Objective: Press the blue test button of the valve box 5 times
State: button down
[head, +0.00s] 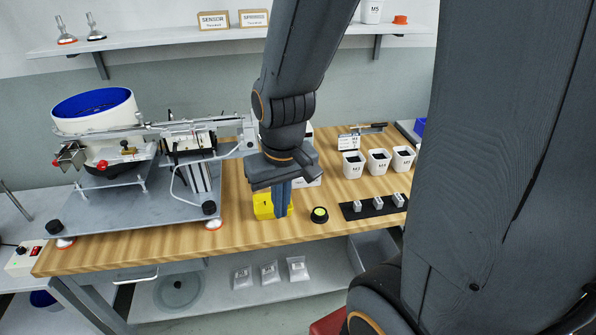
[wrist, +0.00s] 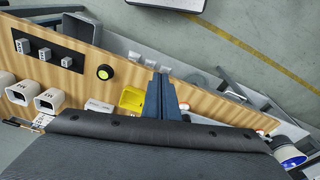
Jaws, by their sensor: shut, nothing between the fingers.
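My gripper (head: 281,210) points down with its blue fingers together and nothing between them. In the head view it is in front of a yellow bin (head: 263,206) and covers part of it. In the wrist view the fingers (wrist: 161,88) show just right of the yellow bin (wrist: 131,99). A pale box (head: 312,178) stands behind my gripper and is mostly hidden; I cannot tell if it is the valve box. The blue test button is not identifiable in either view, and I see no clear contact at the fingertips.
A bowl feeder (head: 95,108) with a rail stands on a plate at the left. A black and yellow-green round button (head: 319,215) sits right of the bin. White cups (head: 378,161) and a black strip with small blocks (head: 373,208) are farther right.

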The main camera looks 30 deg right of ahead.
jog(key=w+d+f+m+t, duration=0.2)
jog(key=w+d, duration=0.4)
jog(key=w, duration=0.4)
jog(key=w+d+f+m+t+h+p, duration=0.1)
jog(key=w+d+m, duration=0.4)
jog(key=w, duration=0.5)
jog(key=w+d+f+m+t+p, duration=0.1)
jog(key=w+d+f+m+t, duration=0.2)
jog(key=w+d, duration=0.6)
jog(key=shift+w+m+t+h, duration=0.3)
jog(key=shift+w+m+t, duration=0.2)
jog(key=shift+w+t, duration=0.3)
jog(key=shift+f, duration=0.15)
notch_tip(320, 180, down, 7)
jog(key=b, duration=0.5)
jog(key=shift+w, duration=0.1)
jog(key=shift+f+b, duration=0.55)
jog(key=shift+f, duration=0.35)
jog(key=shift+f, duration=0.4)
